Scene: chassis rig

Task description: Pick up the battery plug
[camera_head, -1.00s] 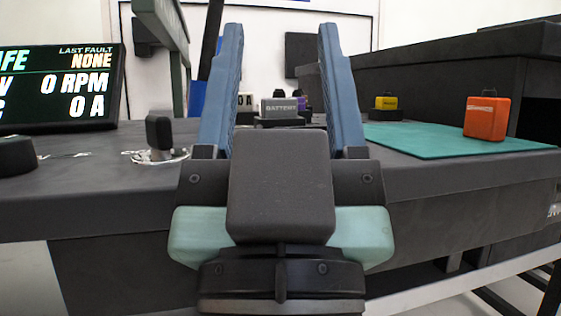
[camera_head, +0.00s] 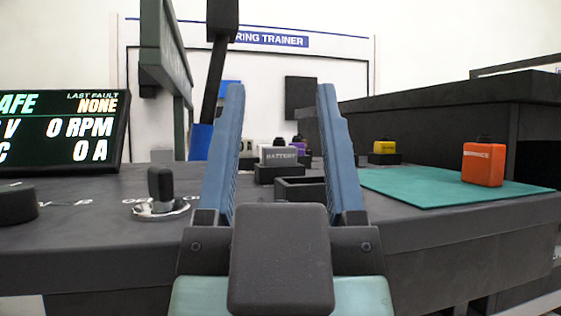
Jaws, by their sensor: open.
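The battery plug (camera_head: 278,154) is a small light-grey block with "BATTERY" on its front. It sits in a dark holder (camera_head: 278,173) on the bench, in the middle of the head view, and appears between my gripper's fingers but farther back. My gripper (camera_head: 281,90) is open and empty, with two blue fingers standing apart over the front edge of the bench. The lower part of the plug is hidden in the holder.
An orange plug (camera_head: 483,164) stands on a green mat (camera_head: 430,190) at the right. A yellow plug (camera_head: 384,147) and a purple plug (camera_head: 299,147) are farther back. A black toggle switch (camera_head: 160,188) and knob (camera_head: 16,203) are at left. An empty dark tray (camera_head: 302,190) lies before the battery plug.

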